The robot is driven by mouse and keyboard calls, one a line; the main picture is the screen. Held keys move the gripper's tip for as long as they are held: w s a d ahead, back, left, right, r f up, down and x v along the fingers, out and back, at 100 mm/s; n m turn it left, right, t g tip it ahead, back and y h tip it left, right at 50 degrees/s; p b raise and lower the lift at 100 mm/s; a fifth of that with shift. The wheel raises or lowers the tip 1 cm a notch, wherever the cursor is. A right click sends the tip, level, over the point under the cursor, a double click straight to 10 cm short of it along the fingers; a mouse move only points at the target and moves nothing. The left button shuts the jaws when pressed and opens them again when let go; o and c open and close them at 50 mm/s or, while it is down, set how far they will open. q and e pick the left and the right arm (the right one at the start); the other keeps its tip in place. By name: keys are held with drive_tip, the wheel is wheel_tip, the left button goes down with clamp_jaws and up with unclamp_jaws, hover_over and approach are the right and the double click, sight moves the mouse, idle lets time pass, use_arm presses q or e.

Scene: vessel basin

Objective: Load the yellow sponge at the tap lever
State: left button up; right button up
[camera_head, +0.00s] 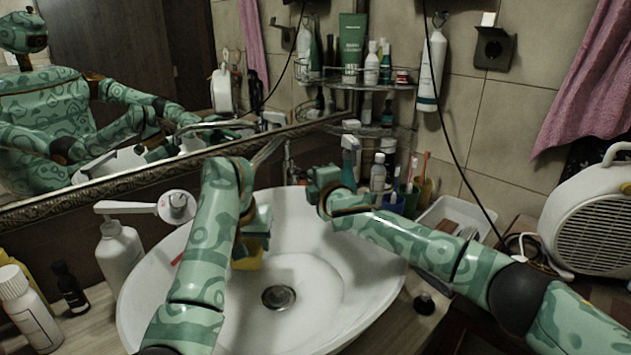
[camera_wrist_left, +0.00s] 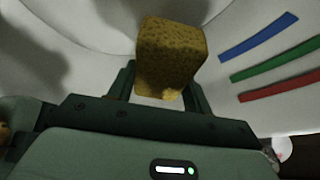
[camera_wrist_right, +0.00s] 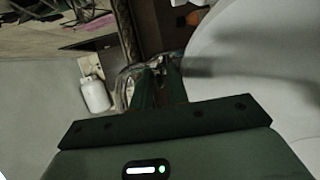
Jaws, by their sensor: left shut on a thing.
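The yellow sponge (camera_wrist_left: 170,55) is a block between the fingers of my left gripper (camera_wrist_left: 162,90). In the head view the sponge (camera_head: 248,257) shows low inside the white basin (camera_head: 385,295), partly hidden by my left gripper (camera_head: 257,228) and arm. My right gripper (camera_head: 328,190) is over the basin's back right rim, beside the tap. Its fingers (camera_wrist_right: 158,88) look close together with nothing clear between them. In the right wrist view, shiny metal of the tap (camera_wrist_right: 205,70) lies just beyond the fingertips. The tap lever cannot be made out clearly.
Blue (camera_wrist_left: 258,37), green (camera_wrist_left: 275,63) and red (camera_wrist_left: 280,85) strips lie on the basin wall. A drain (camera_head: 278,297) is at the bottom. A white pump bottle (camera_head: 120,252) stands left; cups, bottles and a white heater (camera_head: 595,225) stand right. A mirror is behind.

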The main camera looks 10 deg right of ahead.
clamp_jaws()
drive_tip(key=shift+w+r+g, duration=0.1)
drive_tip(key=shift+r+g, duration=0.3)
drive_tip(key=shift+r, duration=0.05)
unclamp_jaws()
drive_tip(key=v, duration=1.2)
drive_tip(key=shift+a, duration=0.1)
